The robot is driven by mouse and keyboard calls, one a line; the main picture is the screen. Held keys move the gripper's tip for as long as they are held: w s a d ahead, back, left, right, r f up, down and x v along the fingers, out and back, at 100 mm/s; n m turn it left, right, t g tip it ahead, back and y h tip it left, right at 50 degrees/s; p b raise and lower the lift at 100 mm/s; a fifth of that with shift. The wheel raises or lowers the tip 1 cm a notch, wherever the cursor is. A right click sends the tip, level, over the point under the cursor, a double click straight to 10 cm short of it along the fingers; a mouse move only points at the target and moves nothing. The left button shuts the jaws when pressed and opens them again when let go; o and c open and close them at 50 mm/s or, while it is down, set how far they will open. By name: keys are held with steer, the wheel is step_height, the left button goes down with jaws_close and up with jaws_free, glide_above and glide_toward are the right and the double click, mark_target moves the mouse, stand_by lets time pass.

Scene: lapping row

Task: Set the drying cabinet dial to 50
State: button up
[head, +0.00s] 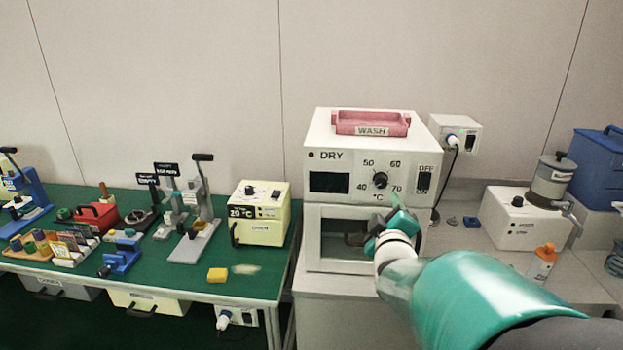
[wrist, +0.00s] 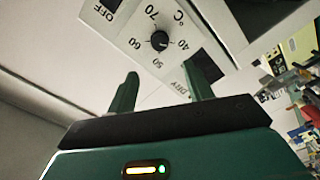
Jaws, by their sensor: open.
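The white drying cabinet (head: 312,190), labelled DRY, stands on the counter right of the green table. Its black dial (head: 380,180) has the numbers 40, 50, 60 and 70 around it; the pointer's exact setting is too small to read. In the wrist view, the dial (wrist: 159,40) is beyond the fingertips, roughly between them in the picture, and turned in the view. My gripper (head: 392,213) is open and empty, in front of the cabinet and below the dial in the head view. Its two green fingers also show in the wrist view (wrist: 165,82). They look apart from the dial.
A switch marked OFF (head: 424,180) is right of the dial, and a dark display (head: 329,182) is left. A pink WASH tray (head: 370,123) lies on the cabinet's top. A cream 20 °C box (head: 262,212) stands left, and a white grinder-like machine (head: 515,218) right.

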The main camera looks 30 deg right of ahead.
mark_target(381, 184)
steer(key=x, duration=1.1)
steer(key=shift+w+d+f, duration=0.1)
steer(key=shift+w+d, duration=0.1)
steer(key=c, duration=1)
